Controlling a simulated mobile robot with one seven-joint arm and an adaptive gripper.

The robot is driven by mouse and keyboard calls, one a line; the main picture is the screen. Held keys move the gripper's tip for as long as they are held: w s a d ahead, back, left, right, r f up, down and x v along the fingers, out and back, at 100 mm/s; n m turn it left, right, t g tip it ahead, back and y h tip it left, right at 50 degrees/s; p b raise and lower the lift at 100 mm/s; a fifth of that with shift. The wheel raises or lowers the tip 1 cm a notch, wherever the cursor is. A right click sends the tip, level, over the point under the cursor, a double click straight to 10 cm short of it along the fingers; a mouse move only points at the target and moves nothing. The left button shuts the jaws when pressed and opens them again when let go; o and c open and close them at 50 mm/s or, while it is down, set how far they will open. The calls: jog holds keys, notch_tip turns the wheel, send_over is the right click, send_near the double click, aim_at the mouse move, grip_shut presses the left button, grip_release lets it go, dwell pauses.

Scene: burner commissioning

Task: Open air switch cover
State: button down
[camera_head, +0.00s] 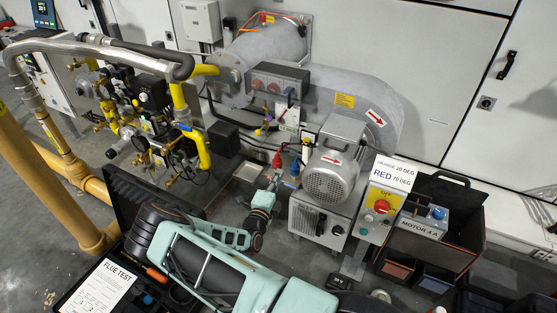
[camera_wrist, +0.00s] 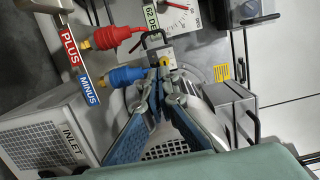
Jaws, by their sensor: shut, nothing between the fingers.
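My gripper (camera_wrist: 161,72) is shut and empty, its two blue-padded fingers meeting at the tips in the wrist view. In the head view my gripper (camera_head: 273,181) is small, just left of the blower motor. The fingertips overlap a small light-grey box with a black loop handle (camera_wrist: 154,37) and a yellow part; I cannot tell whether they touch it. This may be the air switch cover, but no label confirms it. A red connector (camera_wrist: 108,37) and a blue connector (camera_wrist: 118,77) sit to its left, beside the PLUS (camera_wrist: 70,46) and MINUS (camera_wrist: 88,89) labels.
The grey blower motor (camera_head: 333,172) stands close to the right of my gripper. A grille marked INLET (camera_wrist: 55,140) is at lower left in the wrist view. A control box with a red knob (camera_head: 382,206) and an open black case (camera_head: 462,215) stand farther right.

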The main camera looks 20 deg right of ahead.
jog(key=w+a+b+x, duration=0.1)
jog(key=b+x, duration=0.3)
jog(key=x, duration=0.8)
jog(key=shift+w+a, duration=0.45)
jog(key=shift+w+a, duration=0.25)
jog(key=shift+w, duration=0.05)
jog(key=shift+w+a+b, duration=0.35)
jog(key=shift+w+b, duration=0.25)
jog(key=shift+w, duration=0.05)
jog(key=shift+w+a+b, duration=0.25)
jog(key=shift+w, duration=0.3)
jog(key=shift+w+a+b, duration=0.2)
jog(key=shift+w, duration=0.3)
jog(key=shift+w+a+b, duration=0.15)
jog(key=shift+w+b, duration=0.55)
jog(key=shift+w, duration=0.45)
